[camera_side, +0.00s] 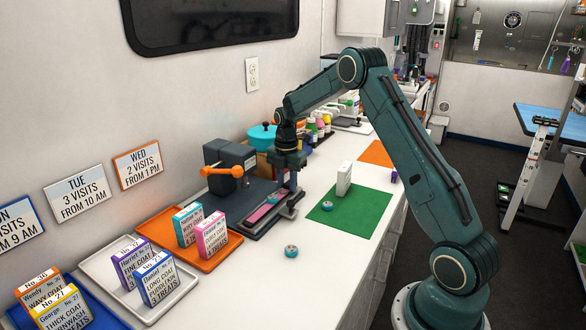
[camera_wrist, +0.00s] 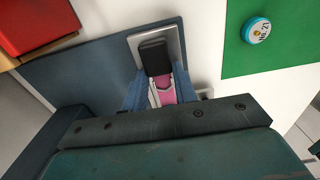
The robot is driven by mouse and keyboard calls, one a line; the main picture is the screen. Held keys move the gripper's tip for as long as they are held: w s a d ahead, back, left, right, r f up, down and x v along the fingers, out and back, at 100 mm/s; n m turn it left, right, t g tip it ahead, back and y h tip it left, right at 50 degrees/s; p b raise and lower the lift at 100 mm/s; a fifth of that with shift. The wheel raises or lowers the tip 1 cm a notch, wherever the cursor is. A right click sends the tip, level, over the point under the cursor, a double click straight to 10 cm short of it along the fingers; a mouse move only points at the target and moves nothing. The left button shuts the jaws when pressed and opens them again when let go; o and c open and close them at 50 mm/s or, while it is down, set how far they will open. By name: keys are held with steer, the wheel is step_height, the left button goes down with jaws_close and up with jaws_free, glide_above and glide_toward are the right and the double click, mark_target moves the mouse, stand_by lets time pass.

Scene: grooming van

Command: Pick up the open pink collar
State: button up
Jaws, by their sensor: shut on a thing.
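The pink collar (camera_side: 262,211) lies as a flat strip on the grey metal plate of the dark machine (camera_side: 236,158), seen in the side view. My gripper (camera_side: 287,202) is down at the right end of this plate. In the wrist view, the blue fingers of my gripper (camera_wrist: 160,93) are shut on the pink collar (camera_wrist: 167,94), with pink showing between them. A black block (camera_wrist: 154,56) sits just beyond the fingers over the metal plate (camera_wrist: 178,38) and hides part of the collar. I cannot tell whether the collar is clear of the plate.
A green mat (camera_side: 352,222) to the right holds a white upright box (camera_side: 344,179) and a round tag (camera_side: 327,205). Another round tag (camera_side: 291,251) lies on the white counter. An orange tray (camera_side: 190,257) with cards stands at left. The machine's orange-knobbed lever (camera_side: 222,171) is close by.

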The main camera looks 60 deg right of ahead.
step_height(320, 180, up, 20)
steer(key=shift+f, duration=0.15)
stand_by(0.4)
steer(key=shift+s, duration=0.1)
stand_by(0.5)
